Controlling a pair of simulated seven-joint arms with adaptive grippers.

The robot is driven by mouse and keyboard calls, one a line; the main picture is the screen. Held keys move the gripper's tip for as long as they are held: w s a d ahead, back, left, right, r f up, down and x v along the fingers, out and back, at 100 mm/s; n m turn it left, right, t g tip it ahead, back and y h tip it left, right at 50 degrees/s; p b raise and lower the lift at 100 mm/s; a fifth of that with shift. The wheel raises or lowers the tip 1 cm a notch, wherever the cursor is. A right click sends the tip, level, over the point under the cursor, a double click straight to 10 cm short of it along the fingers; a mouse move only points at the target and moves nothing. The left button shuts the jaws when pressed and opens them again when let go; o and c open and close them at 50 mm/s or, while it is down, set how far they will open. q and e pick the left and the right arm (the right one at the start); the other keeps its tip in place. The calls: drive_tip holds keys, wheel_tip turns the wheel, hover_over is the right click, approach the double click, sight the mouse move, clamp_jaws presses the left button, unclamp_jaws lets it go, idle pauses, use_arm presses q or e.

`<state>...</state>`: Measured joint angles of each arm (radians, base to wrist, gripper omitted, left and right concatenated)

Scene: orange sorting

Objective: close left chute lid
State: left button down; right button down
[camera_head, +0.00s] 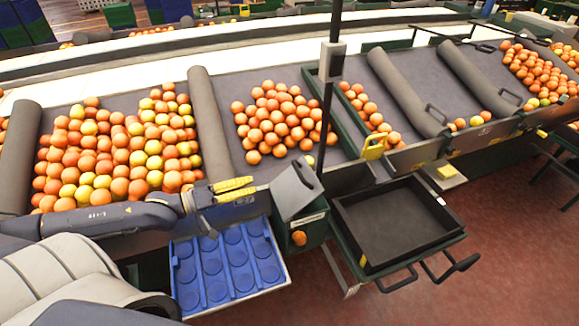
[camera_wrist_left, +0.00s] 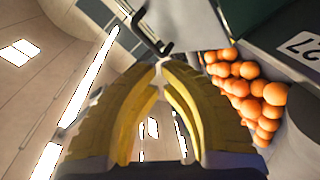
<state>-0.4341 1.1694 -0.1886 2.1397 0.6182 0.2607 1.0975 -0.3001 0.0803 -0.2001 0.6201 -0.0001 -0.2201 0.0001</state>
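The left chute lid (camera_head: 293,189) is a pale grey plate. It stands raised and tilted above a dark green chute box (camera_head: 312,229) with an orange (camera_head: 299,238) at its front opening. My left gripper (camera_head: 255,186) has yellow fingers and is just left of the lid, pointing at it. In the left wrist view the fingertips (camera_wrist_left: 160,66) nearly meet, with nothing seen between them. A dark handle bar (camera_wrist_left: 148,32) and a pale plate (camera_wrist_left: 191,20), likely the lid, lie just beyond the tips. I cannot tell whether they touch. My right gripper is not in view.
A blue tray (camera_head: 283,266) with round hollows is below my left gripper. A black crate (camera_head: 437,196) stands right of the chute. A dark post (camera_head: 329,110) rises behind the lid. Piles of oranges (camera_head: 277,117) lie on the sloped grey table.

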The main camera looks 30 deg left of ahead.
use_arm(q)
drive_tip(key=r+m, duration=0.1)
drive_tip(key=m, duration=0.3)
drive_tip(key=r+m+h, duration=0.1)
drive_tip(key=r+m, duration=0.1)
drive_tip(key=m, duration=0.2)
drive_tip(key=s+r+m+h, duration=0.1)
drive_tip(key=r+m, duration=0.1)
drive_tip(key=m, duration=0.2)
drive_tip(key=shift+a+r, duration=0.15)
drive_tip(key=shift+a, duration=0.05)
drive_tip(key=shift+f+x, duration=0.4)
drive_tip(key=shift+x, duration=1.75)
drive_tip(key=shift+f+x, duration=0.45)
drive_tip(key=shift+x, duration=1.65)
drive_tip(key=shift+f+x, duration=0.4)
drive_tip(key=shift+x, duration=1.75)
drive_tip(key=shift+w+d, duration=0.1)
drive_tip(key=shift+w, duration=0.05)
drive_tip(key=shift+w+d+f, duration=0.1)
drive_tip(key=shift+w+d, duration=0.05)
